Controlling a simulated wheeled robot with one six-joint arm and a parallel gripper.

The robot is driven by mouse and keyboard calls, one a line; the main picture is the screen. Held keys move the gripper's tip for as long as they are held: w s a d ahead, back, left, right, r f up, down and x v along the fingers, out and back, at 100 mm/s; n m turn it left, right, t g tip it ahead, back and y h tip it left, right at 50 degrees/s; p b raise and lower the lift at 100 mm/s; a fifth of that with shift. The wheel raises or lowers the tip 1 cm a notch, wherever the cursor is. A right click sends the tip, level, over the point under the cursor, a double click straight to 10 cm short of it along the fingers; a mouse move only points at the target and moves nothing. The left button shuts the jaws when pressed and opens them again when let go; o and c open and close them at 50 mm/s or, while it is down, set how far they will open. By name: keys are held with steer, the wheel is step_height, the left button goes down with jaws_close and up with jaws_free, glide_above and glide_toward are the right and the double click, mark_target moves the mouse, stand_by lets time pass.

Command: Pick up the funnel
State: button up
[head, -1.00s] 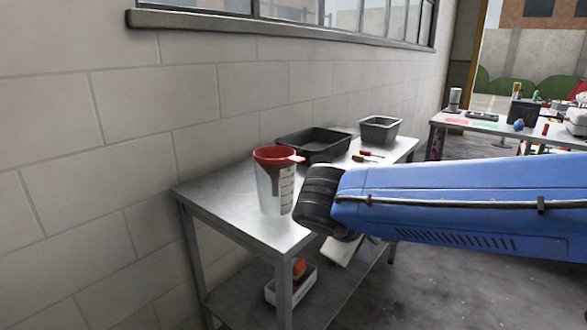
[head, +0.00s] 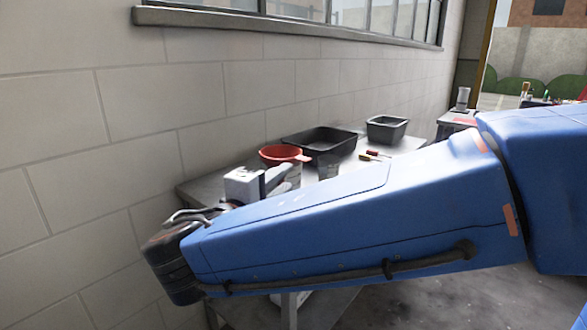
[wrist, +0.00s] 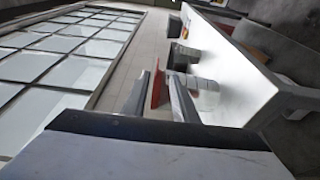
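The red funnel (head: 284,153) sits with its wide rim up in a clear measuring jug (head: 294,174) on the metal table (head: 200,188). My arm hides much of the jug in the head view. My gripper (head: 277,179) is beside the jug, on its left, pointing toward it, a little below the funnel's rim. In the wrist view my gripper (wrist: 161,85) is open, with a gap between its two fingers. The red funnel (wrist: 157,90) shows as a narrow strip in that gap. I cannot tell whether a finger touches it.
A black tray (head: 320,143) stands behind the funnel, and a grey bin (head: 387,130) farther right. Small screwdrivers (head: 374,155) lie on the table. A block wall (head: 120,150) with a window above runs close along the table's far side.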

steer(key=x, duration=1.7)
steer(key=shift+w+a+r, duration=0.2)
steer(key=shift+a+r, duration=0.05)
steer(key=shift+r, duration=0.15)
jaws_close()
